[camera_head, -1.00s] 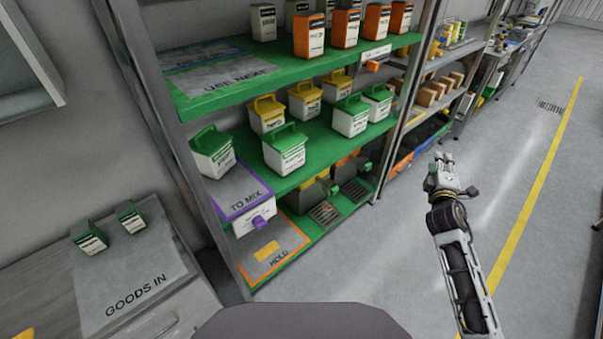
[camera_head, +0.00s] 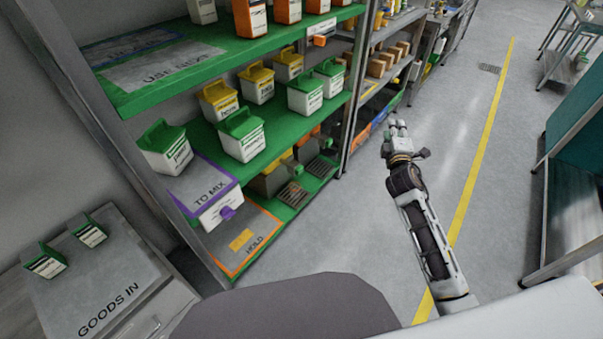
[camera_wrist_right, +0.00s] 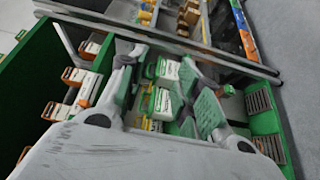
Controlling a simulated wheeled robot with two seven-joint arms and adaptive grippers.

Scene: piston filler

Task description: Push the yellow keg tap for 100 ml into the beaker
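A yellowish keg (camera_head: 268,184) sits on the bottom green shelf, low behind a drip tray (camera_head: 291,194). A small green tap-like part (camera_head: 297,169) shows beside it; I cannot make out a yellow tap. A second drip tray (camera_head: 321,166) lies to the right, with another green part (camera_head: 327,143) above it. No beaker can be made out. My right gripper (camera_head: 398,127) is empty over the aisle, right of the shelves and apart from the kegs. In the right wrist view its two fingers (camera_wrist_right: 163,96) stand apart. My left gripper is out of view.
Green shelves hold lidded tubs (camera_head: 242,138). A GOODS IN mat (camera_head: 120,285) holds two green-lidded tubs. A teal-sided bench (camera_head: 575,150) stands right. The aisle floor (camera_head: 440,150) is clear.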

